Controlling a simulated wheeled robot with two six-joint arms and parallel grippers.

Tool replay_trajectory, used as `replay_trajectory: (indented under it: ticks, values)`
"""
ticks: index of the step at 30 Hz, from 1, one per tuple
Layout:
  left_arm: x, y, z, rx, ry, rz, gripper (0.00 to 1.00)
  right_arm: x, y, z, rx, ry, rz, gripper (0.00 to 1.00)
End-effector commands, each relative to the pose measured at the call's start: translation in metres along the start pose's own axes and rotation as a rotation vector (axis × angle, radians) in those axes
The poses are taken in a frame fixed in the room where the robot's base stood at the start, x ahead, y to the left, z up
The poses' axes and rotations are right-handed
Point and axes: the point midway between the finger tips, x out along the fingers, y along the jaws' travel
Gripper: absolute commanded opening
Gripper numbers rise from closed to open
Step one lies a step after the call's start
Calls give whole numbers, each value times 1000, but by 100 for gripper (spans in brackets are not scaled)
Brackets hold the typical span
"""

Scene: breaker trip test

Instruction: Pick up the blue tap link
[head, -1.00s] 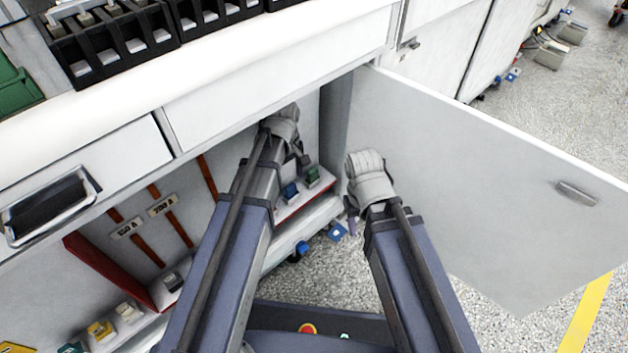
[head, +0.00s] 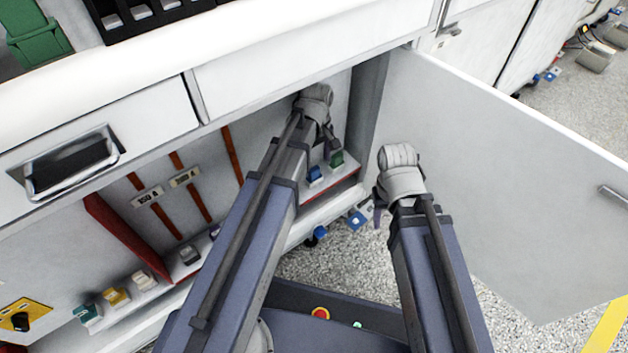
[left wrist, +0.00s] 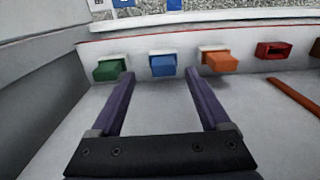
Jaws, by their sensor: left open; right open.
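The blue tap link (left wrist: 163,65) sits in a row on a white ledge inside the open cabinet bay, between a green link (left wrist: 108,69) and an orange link (left wrist: 219,61). It also shows in the head view (head: 315,176). My left gripper (left wrist: 158,73) is open and empty. Its two purple fingers point at the row, with the blue link in line with the gap between their tips. In the head view my left gripper (head: 326,143) is inside the bay, its fingers partly hidden. My right gripper (head: 379,212) is open outside the bay, near the door.
An open white door (head: 490,170) stands to the right of my right arm. A red divider (head: 125,235) and more coloured links, including a yellow one (head: 116,297), are at the left. A dark red socket-like block (left wrist: 275,50) is right of the orange link.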

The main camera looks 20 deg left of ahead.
Motion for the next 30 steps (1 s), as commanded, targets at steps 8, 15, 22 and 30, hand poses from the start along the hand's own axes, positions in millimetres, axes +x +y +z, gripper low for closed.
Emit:
replay_trajectory:
  ticks: [8,15,22,30]
  values:
    - [36,-6,-5,0,0,0,80,36,-4,-2,7,0,0,50]
    - [49,-5,-5,0,0,0,80,49,-5,-3,7,2,0,50]
    - [47,-5,-5,0,0,0,74,47,-5,-3,6,2,0,50]
    - [47,-5,-5,0,0,0,44,47,-5,-3,6,1,0,50]
